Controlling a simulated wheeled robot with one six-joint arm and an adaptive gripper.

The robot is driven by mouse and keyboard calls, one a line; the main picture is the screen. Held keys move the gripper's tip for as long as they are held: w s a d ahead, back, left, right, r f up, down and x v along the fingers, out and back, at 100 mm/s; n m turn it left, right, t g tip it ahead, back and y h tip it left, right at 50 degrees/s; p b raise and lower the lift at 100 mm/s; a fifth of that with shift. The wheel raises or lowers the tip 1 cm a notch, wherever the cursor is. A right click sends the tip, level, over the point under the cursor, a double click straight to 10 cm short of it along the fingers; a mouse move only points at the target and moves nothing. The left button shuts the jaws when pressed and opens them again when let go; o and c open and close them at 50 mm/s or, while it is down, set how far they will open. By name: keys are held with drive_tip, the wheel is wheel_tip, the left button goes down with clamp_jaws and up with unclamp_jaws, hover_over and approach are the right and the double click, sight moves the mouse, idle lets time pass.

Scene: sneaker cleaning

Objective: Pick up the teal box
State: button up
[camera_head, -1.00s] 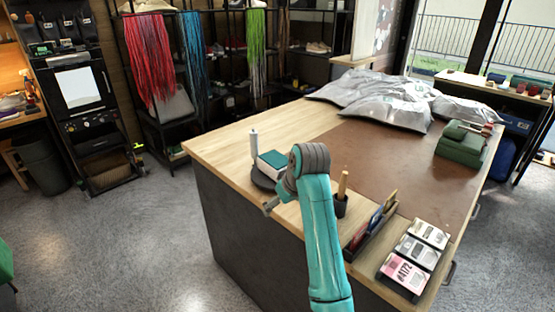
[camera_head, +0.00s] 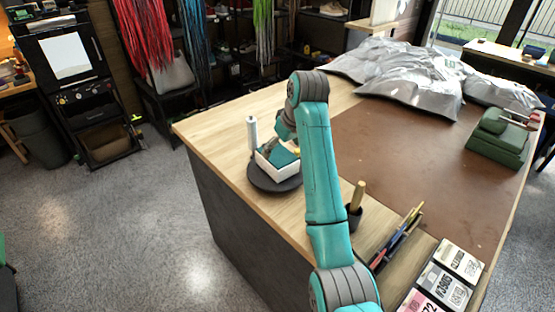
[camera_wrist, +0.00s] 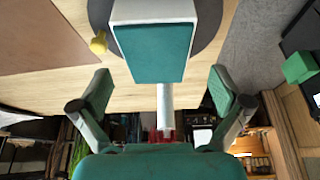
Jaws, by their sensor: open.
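The teal box (camera_head: 266,166) has white sides and a teal top. It sits on a round dark turntable (camera_head: 277,186) near the table's left edge in the head view. In the wrist view the teal box (camera_wrist: 155,52) is at the top centre, with its teal face towards the camera. My gripper (camera_wrist: 161,89) is open and empty, one finger left and one right of the box's near end, with clear gaps. In the head view my arm partly hides the gripper and the box. I cannot tell the gripper's height above the box.
A white cylinder (camera_head: 252,132) stands close behind the box. A dark cup (camera_head: 354,212) with a wooden handle, a pen tray (camera_head: 398,238) and cards (camera_head: 443,288) lie to the right. Silver bags (camera_head: 410,80) and a green stack (camera_head: 498,140) are farther off. The brown mat is largely clear.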

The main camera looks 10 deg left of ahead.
sight(278, 155)
drive_tip(key=x, duration=0.5)
drive_tip(key=shift+w+f, duration=0.1)
drive_tip(key=shift+w, duration=0.25)
drive_tip(key=shift+w+a+f, duration=0.2)
drive_tip(key=shift+w+f, duration=0.05)
drive_tip(key=shift+f, duration=0.4)
drive_tip(key=shift+f, duration=0.2)
drive_tip(key=shift+c, duration=0.3)
drive_tip(key=c, duration=1.2)
